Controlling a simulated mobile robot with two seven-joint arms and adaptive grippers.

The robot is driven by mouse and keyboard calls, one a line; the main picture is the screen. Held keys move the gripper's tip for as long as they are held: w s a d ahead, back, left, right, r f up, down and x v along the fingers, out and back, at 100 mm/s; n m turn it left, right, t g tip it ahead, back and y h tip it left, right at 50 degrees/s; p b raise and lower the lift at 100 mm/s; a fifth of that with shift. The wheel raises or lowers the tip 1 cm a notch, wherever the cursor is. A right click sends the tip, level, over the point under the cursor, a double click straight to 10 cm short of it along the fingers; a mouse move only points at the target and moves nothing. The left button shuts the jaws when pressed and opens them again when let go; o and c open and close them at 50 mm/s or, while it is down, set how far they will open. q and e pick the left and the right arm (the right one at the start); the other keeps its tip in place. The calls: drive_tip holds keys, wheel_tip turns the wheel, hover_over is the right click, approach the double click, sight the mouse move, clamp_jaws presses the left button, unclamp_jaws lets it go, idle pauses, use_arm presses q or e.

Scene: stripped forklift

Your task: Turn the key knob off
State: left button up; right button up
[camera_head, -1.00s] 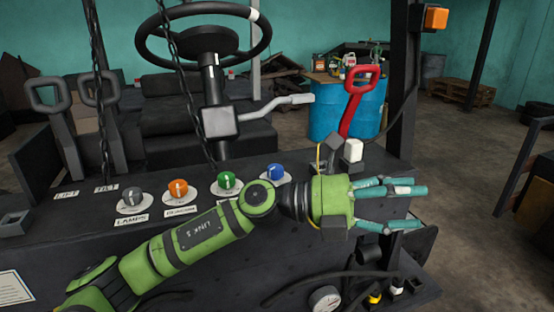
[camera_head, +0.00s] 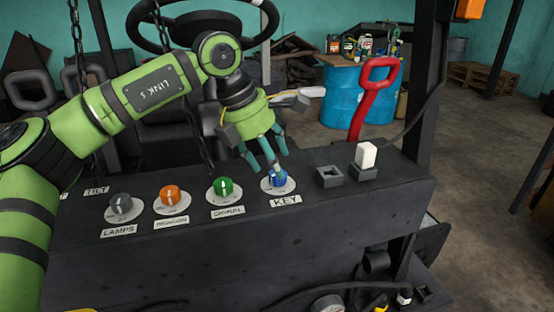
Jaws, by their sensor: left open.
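The blue key knob (camera_head: 279,180) sits on a pale round plate above the label KEY (camera_head: 286,202), at the right end of a row of knobs on the dark panel. My left gripper (camera_head: 268,166) reaches down over it from behind, with its teal fingers open. The knob's exact pointer direction is hard to read. My right gripper is not in view.
Green signal (camera_head: 222,187), orange beacon (camera_head: 171,195) and grey lamps (camera_head: 121,204) knobs line the panel to the left. A white rocker switch (camera_head: 365,156) and a red lever (camera_head: 372,95) stand to the right. The steering wheel (camera_head: 142,22) is behind my arm.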

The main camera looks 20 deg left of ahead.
use_arm(q)
drive_tip(key=p+x, duration=0.1)
drive_tip(key=x, duration=0.1)
drive_tip(key=shift+d+f, duration=0.1)
drive_tip(key=shift+f, duration=0.15)
drive_tip(key=shift+w+f, duration=0.2)
drive_tip(key=shift+w, duration=0.05)
drive_tip(key=c, duration=0.4)
drive_tip(key=shift+s, duration=0.15)
drive_tip(key=c, duration=0.7)
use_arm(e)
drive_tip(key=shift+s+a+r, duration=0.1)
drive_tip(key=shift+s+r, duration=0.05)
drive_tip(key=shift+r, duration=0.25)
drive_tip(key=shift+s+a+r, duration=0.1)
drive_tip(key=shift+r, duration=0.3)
